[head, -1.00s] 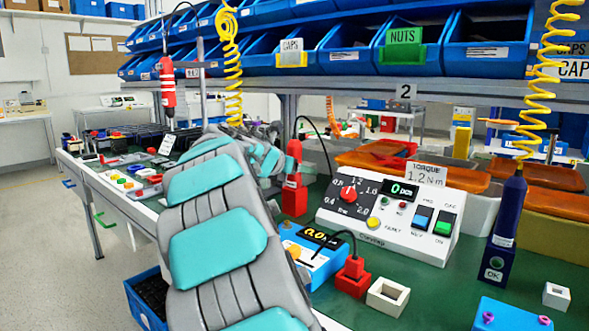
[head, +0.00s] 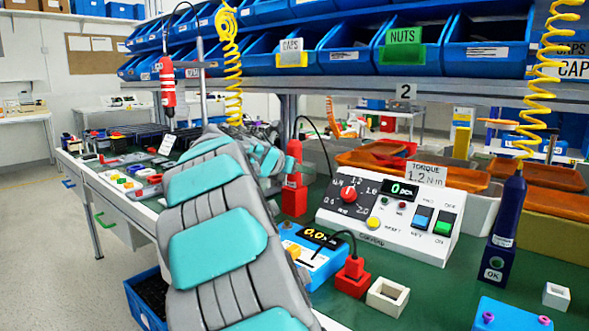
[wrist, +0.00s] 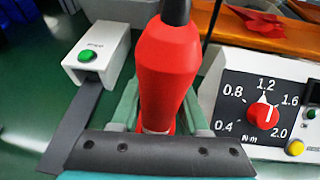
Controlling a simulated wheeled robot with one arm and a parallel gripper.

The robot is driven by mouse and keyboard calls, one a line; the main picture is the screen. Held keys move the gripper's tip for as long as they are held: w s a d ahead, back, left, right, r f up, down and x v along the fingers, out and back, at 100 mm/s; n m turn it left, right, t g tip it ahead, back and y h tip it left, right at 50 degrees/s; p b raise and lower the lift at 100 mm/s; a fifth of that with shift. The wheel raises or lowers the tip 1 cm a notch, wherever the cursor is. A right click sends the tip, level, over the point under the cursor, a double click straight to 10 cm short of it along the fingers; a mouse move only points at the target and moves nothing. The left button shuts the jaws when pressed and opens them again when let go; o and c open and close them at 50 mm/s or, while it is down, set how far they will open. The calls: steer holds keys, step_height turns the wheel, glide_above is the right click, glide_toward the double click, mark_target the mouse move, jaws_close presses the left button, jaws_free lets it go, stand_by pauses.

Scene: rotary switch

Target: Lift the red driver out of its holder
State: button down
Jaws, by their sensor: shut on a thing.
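The red driver (head: 294,160) stands upright over a red block-like holder (head: 294,197) on the green bench, with a dark cable rising from its top. My gripper (head: 270,160) reaches it from the left, partly hidden behind my arm. In the wrist view the red driver (wrist: 166,65) fills the middle. My gripper (wrist: 150,115) has its greenish fingers on both sides of the driver's lower body and is shut on it. The driver's lower end and the holder are hidden in the wrist view.
A torque box with a red dial (head: 349,194) stands right of the driver. A blue box with a display (head: 312,255), a red socket (head: 353,276) and a white block (head: 388,296) are in front. Another red tool (head: 167,88) hangs at left. A dark blue tool (head: 504,220) stands at right.

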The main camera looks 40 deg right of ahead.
steer(key=shift+r, duration=0.15)
step_height(320, 180, up, 10)
steer(key=p, duration=0.1)
stand_by(0.6)
steer(key=c, duration=0.9)
jaws_free()
jaws_close()
